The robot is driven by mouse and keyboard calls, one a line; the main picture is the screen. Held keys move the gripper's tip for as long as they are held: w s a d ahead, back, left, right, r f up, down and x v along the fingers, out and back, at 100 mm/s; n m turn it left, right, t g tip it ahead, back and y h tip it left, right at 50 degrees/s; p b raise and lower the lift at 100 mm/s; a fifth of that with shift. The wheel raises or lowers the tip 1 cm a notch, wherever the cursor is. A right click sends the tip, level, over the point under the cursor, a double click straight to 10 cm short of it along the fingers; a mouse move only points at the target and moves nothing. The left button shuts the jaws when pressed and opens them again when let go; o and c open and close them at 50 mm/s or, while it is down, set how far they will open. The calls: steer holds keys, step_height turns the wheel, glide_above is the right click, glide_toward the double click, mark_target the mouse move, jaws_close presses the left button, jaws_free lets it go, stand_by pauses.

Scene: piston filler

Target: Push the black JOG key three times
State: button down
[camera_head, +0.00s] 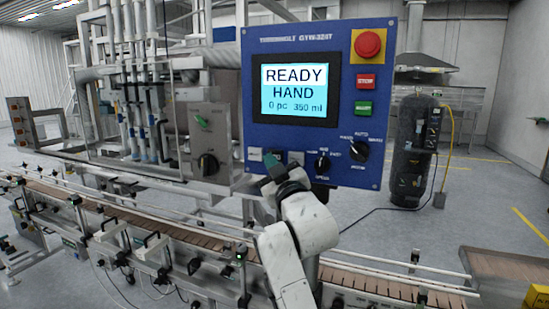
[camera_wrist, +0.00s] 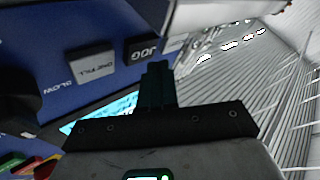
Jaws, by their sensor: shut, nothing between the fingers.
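The black JOG key (camera_wrist: 142,50) shows upside down in the wrist view, on the blue control panel (camera_wrist: 60,28). The grey ONE FILL key (camera_wrist: 92,65) is beside it. My gripper (camera_wrist: 157,68) is shut and empty, its fingertips close to the JOG key's edge; I cannot tell whether they touch it. In the head view my gripper (camera_head: 271,163) is at the lower left of the blue panel (camera_head: 400,100) and hides most of the JOG key area. The screen (camera_head: 293,89) reads READY, HAND, 0 pc, 350 ml.
A red mushroom button (camera_head: 369,45), a red key (camera_head: 367,81) and a green key (camera_head: 364,108) are on the panel's right. Black rotary knobs (camera_head: 359,151) sit along its lower part. A conveyor (camera_head: 160,222) runs below, and a steel box with a knob (camera_head: 207,165) stands left.

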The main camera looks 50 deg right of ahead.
steer(key=a, duration=0.1)
steer(key=s+a, duration=0.1)
steer(key=a, duration=0.2)
steer(key=shift+s+a, duration=0.35)
steer(key=shift+s+r, duration=0.1)
stand_by(2.6)
